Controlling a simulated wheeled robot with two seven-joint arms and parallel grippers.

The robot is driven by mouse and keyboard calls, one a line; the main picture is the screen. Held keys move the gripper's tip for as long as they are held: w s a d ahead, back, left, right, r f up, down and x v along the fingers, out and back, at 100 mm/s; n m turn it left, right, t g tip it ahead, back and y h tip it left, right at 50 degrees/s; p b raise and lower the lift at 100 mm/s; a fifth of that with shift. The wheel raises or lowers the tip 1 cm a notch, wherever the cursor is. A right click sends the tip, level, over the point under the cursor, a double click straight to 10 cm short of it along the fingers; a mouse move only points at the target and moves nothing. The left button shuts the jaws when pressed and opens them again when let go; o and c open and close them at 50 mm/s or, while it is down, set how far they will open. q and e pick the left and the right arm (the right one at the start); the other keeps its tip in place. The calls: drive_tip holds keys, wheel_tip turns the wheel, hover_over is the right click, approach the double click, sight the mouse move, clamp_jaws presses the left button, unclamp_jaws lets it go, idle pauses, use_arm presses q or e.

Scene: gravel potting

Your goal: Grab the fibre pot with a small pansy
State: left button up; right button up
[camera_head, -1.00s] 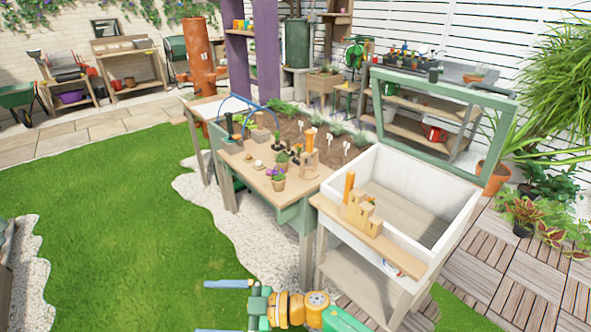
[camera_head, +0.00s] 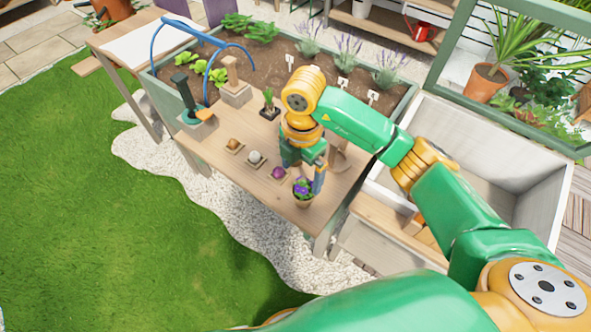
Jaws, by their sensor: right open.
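The fibre pot (camera_head: 303,202) is small and brown and holds a purple pansy (camera_head: 302,186) with green leaves. It stands upright at the front right edge of the wooden bench top (camera_head: 222,153). My right gripper (camera_head: 307,178) points down at the pansy and is open. One finger shows just right of the flowers; the other is largely hidden, so I cannot tell whether the fingers touch the pot. My left gripper is not in view.
Small square holders with a brown, a white and a purple ball (camera_head: 278,174) lie left of the pot. A small dark plant pot (camera_head: 269,106) stands behind. A soil bed (camera_head: 280,52) and blue hoop (camera_head: 157,50) are farther back. A white-walled box (camera_head: 545,195) is at right.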

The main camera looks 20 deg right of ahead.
sight(306, 188)
drive_tip(key=f, duration=0.1)
drive_tip(key=s+f+p, duration=0.1)
drive_tip(key=f, duration=0.1)
drive_tip(key=shift+s+d+f, duration=0.25)
drive_tip(key=shift+s+d, duration=0.05)
drive_tip(key=shift+s, duration=0.05)
wheel_tip(306, 188, down, 3)
drive_tip(key=shift+w+r, duration=0.15)
drive_tip(key=shift+w+a+f, duration=0.1)
drive_tip(key=shift+w+f, duration=0.05)
drive_tip(key=shift+f, duration=0.05)
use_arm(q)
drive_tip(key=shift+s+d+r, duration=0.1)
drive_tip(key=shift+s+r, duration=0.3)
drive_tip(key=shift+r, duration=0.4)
use_arm(e)
drive_tip(key=c, duration=1.4)
